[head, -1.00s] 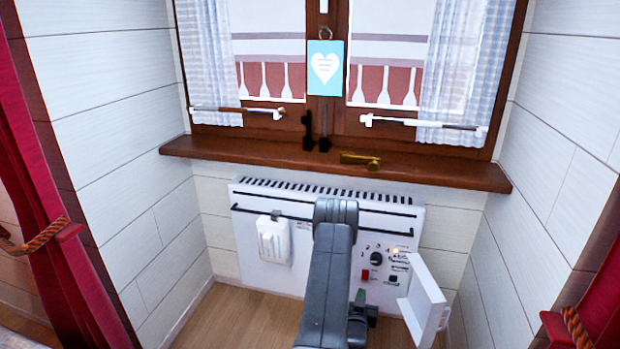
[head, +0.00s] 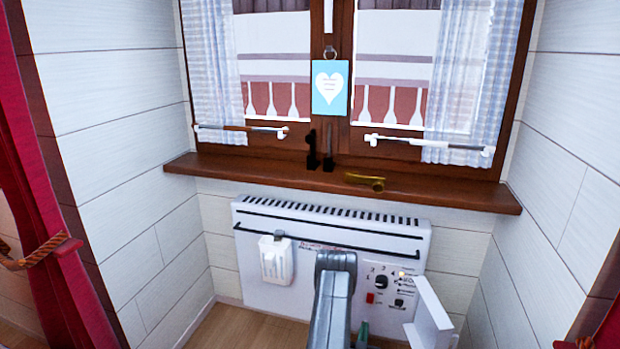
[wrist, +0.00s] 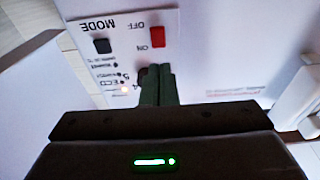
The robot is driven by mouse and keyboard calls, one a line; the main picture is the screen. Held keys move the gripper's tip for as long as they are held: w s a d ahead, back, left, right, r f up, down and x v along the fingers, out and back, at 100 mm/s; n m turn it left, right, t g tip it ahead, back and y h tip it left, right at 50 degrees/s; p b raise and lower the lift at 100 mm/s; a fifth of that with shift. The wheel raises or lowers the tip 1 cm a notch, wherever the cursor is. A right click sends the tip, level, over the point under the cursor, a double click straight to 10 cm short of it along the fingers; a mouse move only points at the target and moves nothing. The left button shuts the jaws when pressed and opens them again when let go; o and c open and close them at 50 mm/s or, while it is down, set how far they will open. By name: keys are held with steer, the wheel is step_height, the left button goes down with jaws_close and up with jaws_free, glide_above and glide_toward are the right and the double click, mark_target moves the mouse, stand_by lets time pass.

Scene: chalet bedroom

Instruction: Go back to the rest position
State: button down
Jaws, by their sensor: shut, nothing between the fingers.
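My gripper (wrist: 158,85) is shut and empty in the wrist view, its fingers together in front of the heater's control panel. In the head view my arm reaches up over the lower part of the white heater (head: 250,225), and the gripper itself is mostly hidden. The panel (head: 396,278) carries a dark dial, a red switch (wrist: 158,37), a dark button (wrist: 102,46) and a small glowing light. A white flap (head: 432,315) stands open at the panel's right. I cannot tell whether the fingers touch the panel.
A white box (head: 276,262) hangs on the heater's left front. A wooden windowsill (head: 260,180) juts out above, with a brass handle (head: 364,181) and dark fittings on it. White plank walls (head: 110,180) close in on both sides. A red curtain (head: 40,240) hangs at left.

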steer(key=shift+s, duration=0.25)
